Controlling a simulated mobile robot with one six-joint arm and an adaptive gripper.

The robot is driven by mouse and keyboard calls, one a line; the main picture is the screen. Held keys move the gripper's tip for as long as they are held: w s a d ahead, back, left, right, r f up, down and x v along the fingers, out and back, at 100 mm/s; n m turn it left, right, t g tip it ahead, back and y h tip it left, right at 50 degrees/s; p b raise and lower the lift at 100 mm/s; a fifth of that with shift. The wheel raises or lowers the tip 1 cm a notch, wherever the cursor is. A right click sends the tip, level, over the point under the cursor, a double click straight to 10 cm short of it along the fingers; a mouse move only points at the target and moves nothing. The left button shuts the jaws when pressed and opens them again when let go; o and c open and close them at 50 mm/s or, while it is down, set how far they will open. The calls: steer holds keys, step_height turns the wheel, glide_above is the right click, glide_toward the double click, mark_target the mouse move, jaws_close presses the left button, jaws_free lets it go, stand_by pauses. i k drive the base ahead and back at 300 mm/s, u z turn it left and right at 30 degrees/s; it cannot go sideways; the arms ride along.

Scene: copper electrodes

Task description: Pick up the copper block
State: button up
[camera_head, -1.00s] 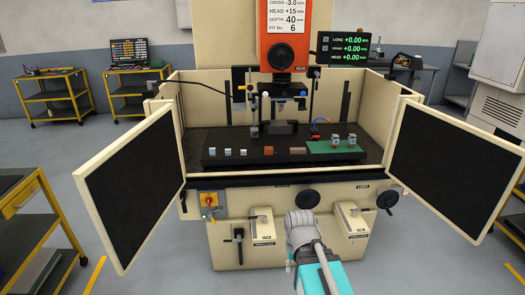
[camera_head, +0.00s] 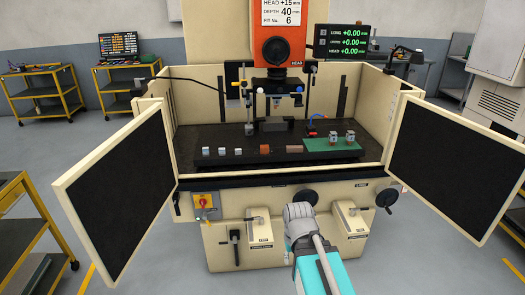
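The copper block (camera_head: 265,151), small and reddish brown, lies on the dark worktable (camera_head: 220,138) inside the open machine. It is in the row of small pieces along the table's front, near the middle. My arm rises from the bottom of the picture, outside the machine's front wall, well short of the block. Its grey upper part shows, but I cannot make out gripper fingers. Nothing touches the block.
The machine head (camera_head: 277,45) hangs above. Open doors (camera_head: 118,190) (camera_head: 455,165) flank the front opening.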

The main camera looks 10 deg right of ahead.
mark_target(264, 149)
steer(key=z, duration=0.05)
steer(key=k, duration=1.3)
steer(key=z, duration=0.35)
steer(key=i, duration=0.65)
steer(key=z, duration=0.85)
steer(key=i, duration=1.85)
steer(key=z, duration=0.05)
